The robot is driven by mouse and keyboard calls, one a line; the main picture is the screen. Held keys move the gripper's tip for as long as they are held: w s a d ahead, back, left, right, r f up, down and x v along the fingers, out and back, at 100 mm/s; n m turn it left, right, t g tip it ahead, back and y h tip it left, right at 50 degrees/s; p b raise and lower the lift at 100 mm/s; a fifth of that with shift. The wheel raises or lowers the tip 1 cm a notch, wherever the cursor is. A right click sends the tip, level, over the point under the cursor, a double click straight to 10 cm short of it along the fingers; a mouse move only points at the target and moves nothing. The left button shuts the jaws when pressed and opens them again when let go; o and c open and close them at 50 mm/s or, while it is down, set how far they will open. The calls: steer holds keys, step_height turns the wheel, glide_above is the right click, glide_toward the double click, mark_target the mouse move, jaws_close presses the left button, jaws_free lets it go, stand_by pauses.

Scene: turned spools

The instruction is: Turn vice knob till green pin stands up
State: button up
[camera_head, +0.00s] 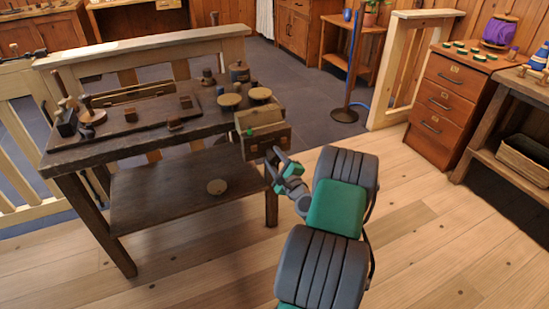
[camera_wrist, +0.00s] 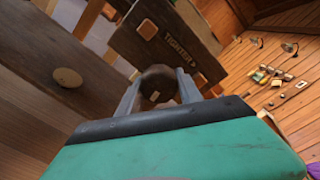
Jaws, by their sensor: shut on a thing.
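The wooden vice (camera_head: 268,142) is on the right end of the dark workbench (camera_head: 120,157). In the wrist view its dark front plate (camera_wrist: 165,38) bears pale lettering that seems to read "TIGHTEN". The round dark knob (camera_wrist: 158,82), with a small pale mark on it, stands out from this plate. My gripper (camera_head: 276,163) is at the vice's front. In the wrist view my gripper (camera_wrist: 157,92) is shut on the knob, one finger on each side. The head view does not show the knob clearly.
Round wooden discs (camera_head: 229,100) and small turned pieces stand on the workbench. A drawer cabinet (camera_head: 447,102) stands at the right. The wooden floor (camera_head: 420,235) right of my arm is clear.

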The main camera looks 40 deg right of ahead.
steer(key=shift+s+f, duration=0.1)
steer(key=shift+f, duration=0.2)
steer(key=o, duration=1.1)
steer(key=shift+c, duration=0.2)
steer(key=o, duration=0.3)
steer(key=shift+r, duration=0.2)
steer(key=v, duration=0.7)
steer(key=shift+s+a+p, duration=0.2)
steer(key=shift+s+p, duration=0.1)
steer(key=shift+s, duration=0.05)
